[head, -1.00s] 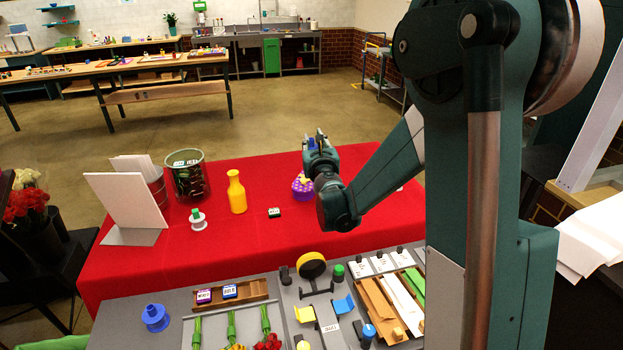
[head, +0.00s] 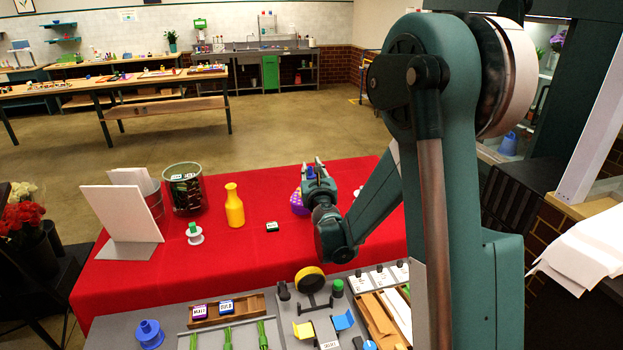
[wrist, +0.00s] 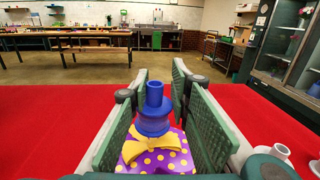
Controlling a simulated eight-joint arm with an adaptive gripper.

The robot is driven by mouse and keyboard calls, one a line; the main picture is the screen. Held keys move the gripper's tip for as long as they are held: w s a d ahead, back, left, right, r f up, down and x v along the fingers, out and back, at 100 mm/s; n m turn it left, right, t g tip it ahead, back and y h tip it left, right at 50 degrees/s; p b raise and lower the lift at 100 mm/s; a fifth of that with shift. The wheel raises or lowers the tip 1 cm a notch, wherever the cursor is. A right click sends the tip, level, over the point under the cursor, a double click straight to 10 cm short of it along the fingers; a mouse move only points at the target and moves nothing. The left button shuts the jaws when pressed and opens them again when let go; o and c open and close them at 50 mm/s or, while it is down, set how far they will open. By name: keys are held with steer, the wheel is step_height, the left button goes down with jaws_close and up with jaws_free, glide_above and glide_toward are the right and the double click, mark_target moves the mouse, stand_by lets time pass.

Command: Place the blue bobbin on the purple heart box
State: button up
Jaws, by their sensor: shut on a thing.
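The blue bobbin (wrist: 154,112) stands upright between the two green finger pads of my gripper (wrist: 157,88) in the wrist view. My gripper is shut on it. In the head view my gripper (head: 316,172) is over the red table, and a bit of the blue bobbin (head: 310,171) shows between its fingers. The purple heart box (wrist: 172,161), with yellow dots and a yellow bow, is under the bobbin in the wrist view. It also shows in the head view (head: 297,204), partly behind my gripper. I cannot tell whether the bobbin touches the box.

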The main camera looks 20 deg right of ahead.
mark_target(312, 176)
steer(key=shift+f+b, duration=0.45)
steer(key=shift+f, duration=1.4)
steer(key=shift+f, duration=0.15)
steer(key=shift+c, duration=0.2)
steer(key=o, duration=0.9)
steer(key=shift+r, duration=0.2)
steer(key=s, duration=0.4)
steer(key=s+a+p, duration=0.1)
steer(key=s, duration=0.7)
steer(key=shift+a, duration=0.2)
